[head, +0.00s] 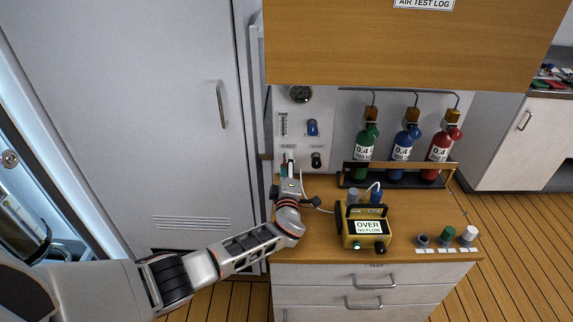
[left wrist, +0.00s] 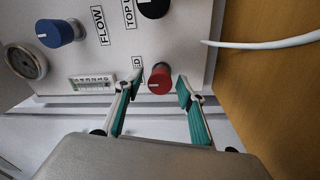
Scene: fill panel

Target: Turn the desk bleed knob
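The bleed knob (left wrist: 160,78) is a red knob on the grey wall panel, seen in the left wrist view. The label beside it is partly hidden behind a finger; only its last letter or so reads clearly. My left gripper (left wrist: 158,92) is open, one finger on each side of the red knob, with a visible gap on both sides. In the head view my left gripper (head: 288,170) is up at the lower left of the panel and mostly hides the knob. My right gripper is in neither view.
A blue knob (head: 312,127), a black knob (head: 316,160) and a round gauge (head: 300,93) are on the same panel. A white hose (left wrist: 265,43) runs close by. A yellow meter (head: 366,228) reading "OVER" stands on the desk; green, blue and red bottles (head: 406,145) stand in a rack.

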